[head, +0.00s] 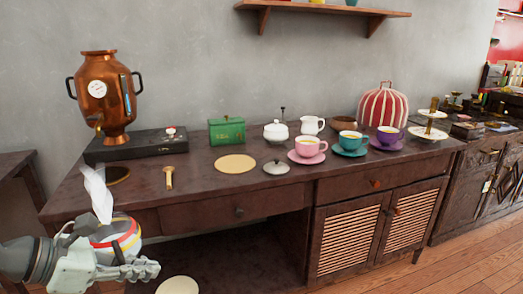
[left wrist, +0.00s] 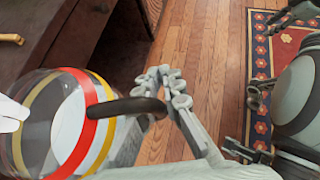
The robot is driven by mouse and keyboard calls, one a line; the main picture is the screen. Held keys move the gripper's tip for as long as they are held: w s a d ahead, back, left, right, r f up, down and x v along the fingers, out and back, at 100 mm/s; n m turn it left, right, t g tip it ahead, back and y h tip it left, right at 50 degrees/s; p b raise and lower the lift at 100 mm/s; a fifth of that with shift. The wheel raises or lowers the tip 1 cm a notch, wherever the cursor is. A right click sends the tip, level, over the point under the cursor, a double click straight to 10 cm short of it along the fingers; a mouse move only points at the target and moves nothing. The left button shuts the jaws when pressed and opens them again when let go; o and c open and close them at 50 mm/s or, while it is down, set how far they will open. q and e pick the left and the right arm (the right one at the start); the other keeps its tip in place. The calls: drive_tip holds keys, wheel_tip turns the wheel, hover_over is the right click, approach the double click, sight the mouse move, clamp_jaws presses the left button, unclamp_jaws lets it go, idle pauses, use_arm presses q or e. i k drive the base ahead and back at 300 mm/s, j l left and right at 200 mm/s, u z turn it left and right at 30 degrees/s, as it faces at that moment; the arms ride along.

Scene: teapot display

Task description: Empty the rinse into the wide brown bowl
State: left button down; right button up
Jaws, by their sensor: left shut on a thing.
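My left gripper (head: 128,270) is shut on a striped pot (head: 128,240) with red and yellow bands, held in front of the table's left end. In the left wrist view the striped pot (left wrist: 62,125) shows see-through sides and a dark handle (left wrist: 125,107) at the fingers. A white piece (head: 97,195) sticks up beside the pot; I cannot tell what it is. Any liquid inside is not clear. The wide brown bowl (head: 344,124) stands at the back right of the table, partly behind the teal cup (head: 350,142). Parts of my right arm, perhaps its gripper (left wrist: 258,95), show in the left wrist view.
The table (head: 215,185) carries a copper samovar (head: 105,90), green box (head: 227,131), white sugar bowl (head: 276,132), creamer (head: 312,125), pink cup (head: 307,147), purple cup (head: 388,136) and striped cosy (head: 383,106). A loose lid (head: 276,168) lies near the front. A shelf (head: 325,9) hangs above.

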sight(339, 123)
drive_tip(key=z, duration=0.85)
drive_tip(key=i+l+z, duration=0.3)
drive_tip(key=i, duration=0.25)
